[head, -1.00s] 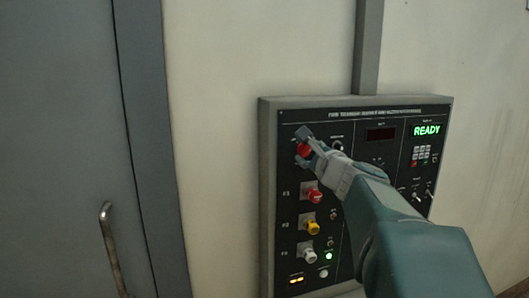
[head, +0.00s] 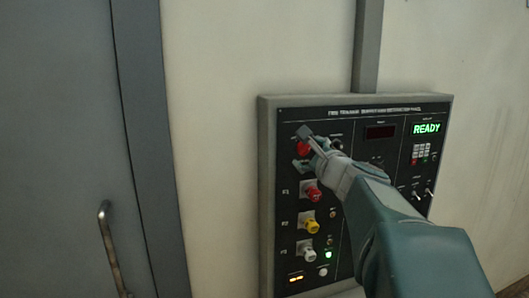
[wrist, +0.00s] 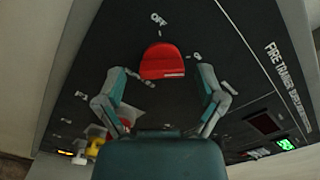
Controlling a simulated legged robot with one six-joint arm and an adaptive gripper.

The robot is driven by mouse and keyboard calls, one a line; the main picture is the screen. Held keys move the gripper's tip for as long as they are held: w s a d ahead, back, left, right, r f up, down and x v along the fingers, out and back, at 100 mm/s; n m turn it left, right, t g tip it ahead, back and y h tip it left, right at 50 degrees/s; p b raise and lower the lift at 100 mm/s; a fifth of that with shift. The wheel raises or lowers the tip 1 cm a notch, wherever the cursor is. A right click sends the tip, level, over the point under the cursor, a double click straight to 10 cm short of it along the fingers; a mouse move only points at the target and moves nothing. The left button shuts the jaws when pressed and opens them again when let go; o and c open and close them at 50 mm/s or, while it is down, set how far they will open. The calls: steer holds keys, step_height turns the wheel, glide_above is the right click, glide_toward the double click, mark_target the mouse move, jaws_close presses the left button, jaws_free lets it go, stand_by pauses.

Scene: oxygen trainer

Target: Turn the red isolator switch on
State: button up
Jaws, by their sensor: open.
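The red isolator switch (head: 303,148) is at the upper left of the black control panel (head: 375,205). In the wrist view its red knob (wrist: 162,62) is centred ahead, with an "OFF" label (wrist: 159,19) beyond it and further marks around it. My gripper (head: 305,148) is at the switch. In the wrist view my gripper (wrist: 165,88) is open, with one finger on each side of the knob and dark gaps between. In the head view the fingers partly cover the knob, and contact cannot be told there.
Below the switch are a red knob (head: 314,191), a yellow knob (head: 312,226) and a white knob (head: 309,256). A grey door (head: 60,150) with a handle stands at the left.

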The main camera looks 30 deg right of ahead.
steer(key=v, duration=0.7)
steer(key=shift+a+f, duration=0.1)
